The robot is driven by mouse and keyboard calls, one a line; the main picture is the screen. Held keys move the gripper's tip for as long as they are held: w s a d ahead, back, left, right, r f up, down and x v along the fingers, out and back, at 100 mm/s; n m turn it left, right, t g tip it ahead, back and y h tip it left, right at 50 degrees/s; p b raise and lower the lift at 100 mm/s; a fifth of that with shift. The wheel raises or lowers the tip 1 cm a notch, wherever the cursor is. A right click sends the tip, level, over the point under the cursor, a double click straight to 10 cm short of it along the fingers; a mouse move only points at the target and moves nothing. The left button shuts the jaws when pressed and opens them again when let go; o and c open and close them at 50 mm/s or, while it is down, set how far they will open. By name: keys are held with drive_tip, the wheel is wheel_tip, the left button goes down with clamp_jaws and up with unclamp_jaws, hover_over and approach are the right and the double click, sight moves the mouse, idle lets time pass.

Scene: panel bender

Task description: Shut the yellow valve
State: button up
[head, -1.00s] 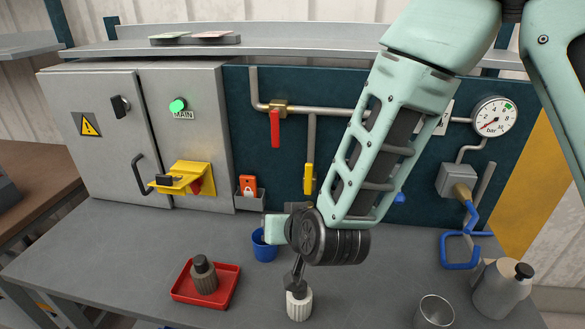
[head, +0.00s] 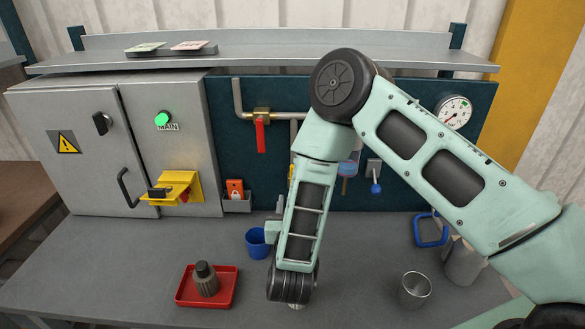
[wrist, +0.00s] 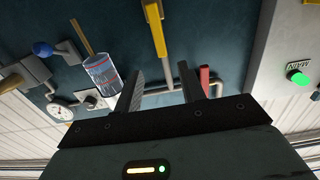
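The yellow valve handle (wrist: 153,28) shows in the wrist view, just past my fingertips. In the head view my arm hides nearly all of it; only a thin yellow sliver (head: 291,173) shows. Earlier it hung straight down, in line with its vertical pipe. My gripper (wrist: 162,78) is open, its two dark fingers apart with nothing seen between them. In the head view its finger (head: 280,203) shows beside my forearm, low in front of the panel. I cannot tell whether a finger touches the handle.
A red valve handle (head: 260,135) hangs left of the yellow one. A blue-topped lever (head: 375,187) and a gauge (head: 454,112) are to the right. On the bench are a blue cup (head: 257,243), a red tray (head: 180,293) and a metal cup (head: 414,290).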

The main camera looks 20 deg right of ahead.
drive_tip(key=p+x, duration=0.5)
drive_tip(key=x, duration=0.8)
drive_tip(key=shift+w, duration=0.15)
clamp_jaws()
